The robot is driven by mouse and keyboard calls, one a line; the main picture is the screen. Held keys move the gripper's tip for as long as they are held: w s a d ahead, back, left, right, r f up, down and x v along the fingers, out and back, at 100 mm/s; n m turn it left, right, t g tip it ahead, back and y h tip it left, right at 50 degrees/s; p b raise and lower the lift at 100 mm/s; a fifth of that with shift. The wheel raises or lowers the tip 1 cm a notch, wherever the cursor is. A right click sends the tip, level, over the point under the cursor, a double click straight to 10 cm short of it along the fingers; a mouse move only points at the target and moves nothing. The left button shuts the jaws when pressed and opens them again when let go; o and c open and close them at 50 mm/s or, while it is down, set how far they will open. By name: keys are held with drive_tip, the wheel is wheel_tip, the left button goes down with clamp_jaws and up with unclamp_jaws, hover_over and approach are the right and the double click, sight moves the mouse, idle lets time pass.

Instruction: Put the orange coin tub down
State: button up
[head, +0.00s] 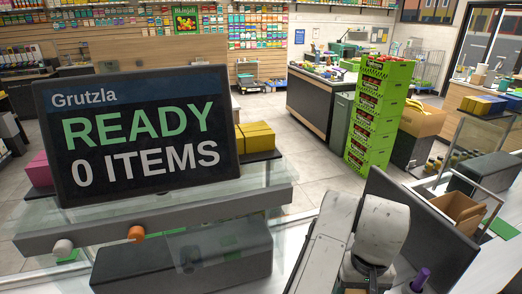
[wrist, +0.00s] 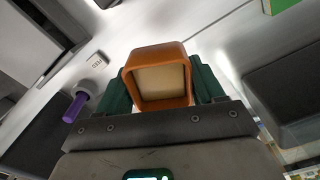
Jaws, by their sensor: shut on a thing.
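The orange coin tub (wrist: 159,54) is in the wrist view, a square-mouthed tub with rounded corners and a pale inside. My gripper (wrist: 158,78) is shut on it, with one dark green finger against each side. A pale counter surface (wrist: 215,32) shows beyond the tub. I cannot tell whether the tub touches it or hangs above it. In the head view my arm reaches down at the bottom right, and the held tub and the fingers are not visible there.
A purple-topped thing (wrist: 75,106) stands left of my gripper; it also shows in the head view (head: 420,279). A dark panel (head: 415,235) stands right of my arm. A checkout screen (head: 140,135) reads "READY 0 ITEMS". Green crates (head: 376,118) are stacked beyond the counter.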

drive_tip(key=f+b, duration=0.1)
drive_tip(key=f, duration=0.1)
drive_tip(key=w+f+m, duration=0.1)
drive_tip(key=f, duration=0.1)
drive_tip(key=f+m+b, duration=0.1)
drive_tip(key=f, duration=0.1)
drive_tip(key=shift+w+f+b, duration=0.25)
drive_tip(key=shift+f+b, duration=0.05)
wheel_tip(320, 180, up, 7)
drive_tip(key=p, duration=0.4)
wheel_tip(320, 180, down, 7)
drive_tip(key=b, duration=0.4)
drive_tip(key=shift+a, duration=0.15)
